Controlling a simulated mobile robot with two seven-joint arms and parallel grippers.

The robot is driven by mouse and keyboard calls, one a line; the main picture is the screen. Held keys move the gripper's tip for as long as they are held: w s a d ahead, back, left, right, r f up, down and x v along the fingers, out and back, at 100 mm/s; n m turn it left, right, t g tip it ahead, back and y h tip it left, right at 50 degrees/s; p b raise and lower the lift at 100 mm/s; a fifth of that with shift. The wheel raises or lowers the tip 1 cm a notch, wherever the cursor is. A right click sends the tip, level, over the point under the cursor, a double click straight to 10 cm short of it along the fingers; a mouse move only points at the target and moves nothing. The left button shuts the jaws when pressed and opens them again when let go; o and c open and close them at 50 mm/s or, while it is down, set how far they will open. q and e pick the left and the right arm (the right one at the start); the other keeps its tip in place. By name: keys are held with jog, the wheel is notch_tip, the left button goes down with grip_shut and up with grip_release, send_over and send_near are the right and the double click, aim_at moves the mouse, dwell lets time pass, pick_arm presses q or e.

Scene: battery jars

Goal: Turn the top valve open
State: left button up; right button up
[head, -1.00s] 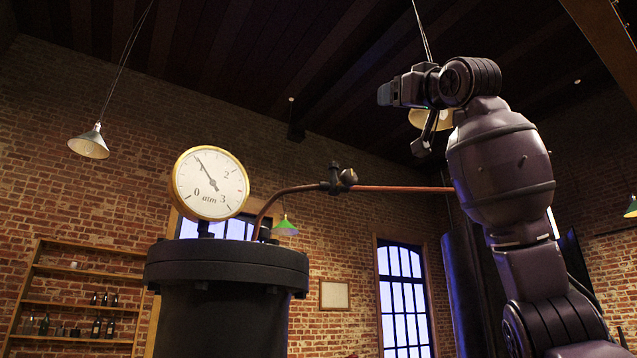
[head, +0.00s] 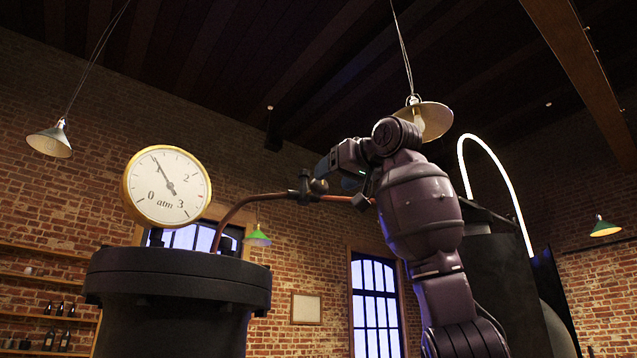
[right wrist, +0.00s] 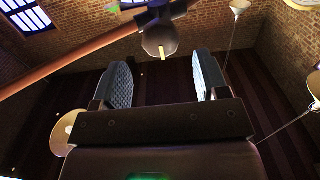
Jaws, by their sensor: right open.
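The top valve (head: 303,187) is a dark fitting with a round knob on a copper pipe (head: 245,203), right of the gauge. In the right wrist view its rounded knob (right wrist: 160,40) shows just beyond the fingertips, roughly centred between them. My right gripper (head: 328,168) is close to the valve, slightly above and right of it in the head view. In the right wrist view the right gripper (right wrist: 163,76) has its two fingers apart with nothing between them. I cannot tell exactly how far the knob is from the fingers. My left gripper is not in view.
A brass-rimmed pressure gauge (head: 167,186) stands on a black cylindrical vessel (head: 178,278) at the left. The copper pipe runs right behind my right arm. A hanging lamp (head: 424,117) is behind my arm. A dark tank (head: 500,285) with a glowing arc stands at the right.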

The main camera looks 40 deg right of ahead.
aim_at(322, 183)
jog(key=w, duration=0.2)
jog(key=w+p, duration=0.1)
jog(key=w, duration=0.2)
jog(key=shift+w+d+p, duration=0.25)
jog(key=shift+w+p, duration=0.05)
jog(key=shift+w, duration=0.1)
jog(key=shift+c, duration=0.5)
jog(key=c, duration=0.8)
